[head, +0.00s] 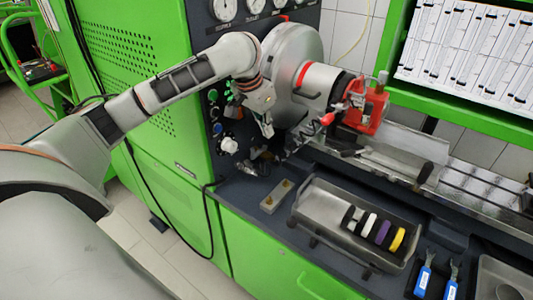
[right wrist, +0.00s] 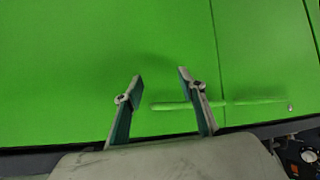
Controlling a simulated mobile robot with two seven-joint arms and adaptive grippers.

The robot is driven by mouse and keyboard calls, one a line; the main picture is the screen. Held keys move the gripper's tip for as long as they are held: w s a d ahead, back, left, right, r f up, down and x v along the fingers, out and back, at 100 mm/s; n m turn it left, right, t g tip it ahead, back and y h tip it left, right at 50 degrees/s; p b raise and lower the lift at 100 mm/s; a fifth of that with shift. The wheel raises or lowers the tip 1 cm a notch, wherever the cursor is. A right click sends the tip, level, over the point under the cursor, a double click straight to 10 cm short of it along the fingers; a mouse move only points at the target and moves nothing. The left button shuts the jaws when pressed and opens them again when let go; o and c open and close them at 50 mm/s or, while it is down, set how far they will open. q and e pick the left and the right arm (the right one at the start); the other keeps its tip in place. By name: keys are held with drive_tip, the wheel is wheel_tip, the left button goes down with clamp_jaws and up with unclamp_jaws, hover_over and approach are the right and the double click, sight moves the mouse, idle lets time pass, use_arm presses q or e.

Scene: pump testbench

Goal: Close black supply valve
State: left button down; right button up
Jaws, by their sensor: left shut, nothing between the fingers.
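My left gripper (head: 266,125) is in front of the dark control panel of the green machine (head: 120,60). It is shut and empty, with its fingers pointing down. A column of small coloured knobs lies to its left, with a blue one (head: 217,128) and a white one (head: 229,146) lowest. A dark knob (head: 233,112) shows just left of the gripper. I cannot tell for sure which knob is the black supply valve, and the arm covers part of the panel. My right gripper (right wrist: 160,82) shows in the right wrist view, open and empty before green panels.
A large round grey housing (head: 300,70) and a red fixture (head: 365,108) stand right of the left gripper. A metal tray (head: 330,205) with coloured rings and blue-handled tools (head: 424,275) lie on the dark bench. Gauges (head: 225,8) sit above.

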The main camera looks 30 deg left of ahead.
use_arm(q)
wheel_tip(320, 180, down, 10)
drive_tip(key=shift+s+r, duration=0.2)
idle(0.6)
drive_tip(key=shift+a, duration=0.1)
idle(0.3)
